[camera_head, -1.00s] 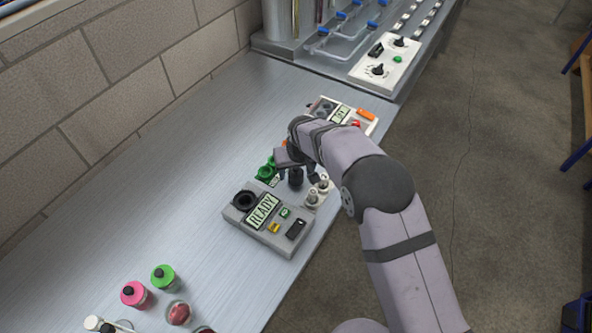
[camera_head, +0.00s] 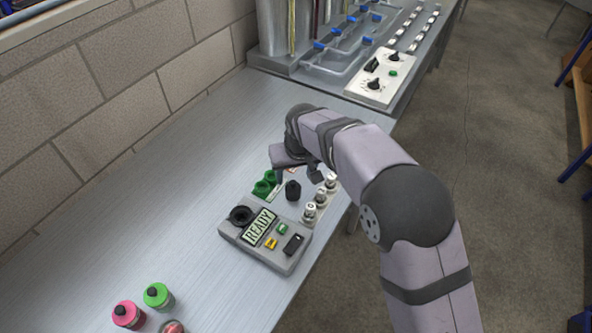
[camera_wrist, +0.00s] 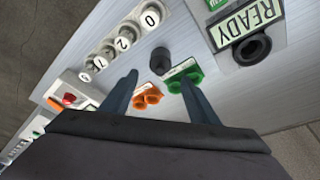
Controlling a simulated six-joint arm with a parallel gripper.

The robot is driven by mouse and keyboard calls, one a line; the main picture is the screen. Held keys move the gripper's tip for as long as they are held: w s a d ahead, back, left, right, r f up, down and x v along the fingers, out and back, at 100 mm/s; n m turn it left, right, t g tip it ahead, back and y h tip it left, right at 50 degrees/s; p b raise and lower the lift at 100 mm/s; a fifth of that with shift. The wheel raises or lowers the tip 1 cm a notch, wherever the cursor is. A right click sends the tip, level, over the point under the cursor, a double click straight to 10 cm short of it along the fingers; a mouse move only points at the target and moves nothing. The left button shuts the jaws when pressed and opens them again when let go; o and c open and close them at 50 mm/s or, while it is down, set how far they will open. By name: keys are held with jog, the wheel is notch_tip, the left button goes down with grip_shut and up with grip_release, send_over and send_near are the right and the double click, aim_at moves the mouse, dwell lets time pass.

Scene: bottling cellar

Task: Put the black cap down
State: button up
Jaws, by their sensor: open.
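The black cap (camera_head: 293,190) stands on the bench between the green pieces and the row of numbered white pieces, just beyond the READY device. It also shows in the wrist view (camera_wrist: 160,61), in front of my fingertips and apart from both. My gripper (camera_head: 296,172) is above and slightly beyond the cap in the head view. Its two fingers are spread apart with nothing between them in the wrist view (camera_wrist: 158,80).
The grey READY device (camera_head: 264,239) has a dark round socket (camera_head: 241,215). Green pieces (camera_head: 264,184) and numbered white pieces (camera_head: 320,198) flank the cap. Orange pieces (camera_wrist: 147,97) lie nearby. The bench's left middle is clear.

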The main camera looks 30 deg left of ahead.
jog(key=shift+b+v, duration=0.3)
jog(key=shift+v, duration=1.55)
jog(key=w+d+m+h, duration=0.15)
jog(key=d+m, duration=0.25)
jog(key=d, duration=2.2)
jog(key=s+d+f+m+g, duration=0.1)
jog(key=s+d+f+m, duration=0.1)
jog(key=s+d, duration=0.6)
jog(key=s+d+f+m+g, duration=0.1)
jog(key=s+d+f+m, duration=0.1)
jog(key=s+d, duration=0.6)
jog(key=shift+d+m+h, duration=0.45)
jog(key=shift+d+m, duration=0.05)
jog(key=shift+d, duration=0.65)
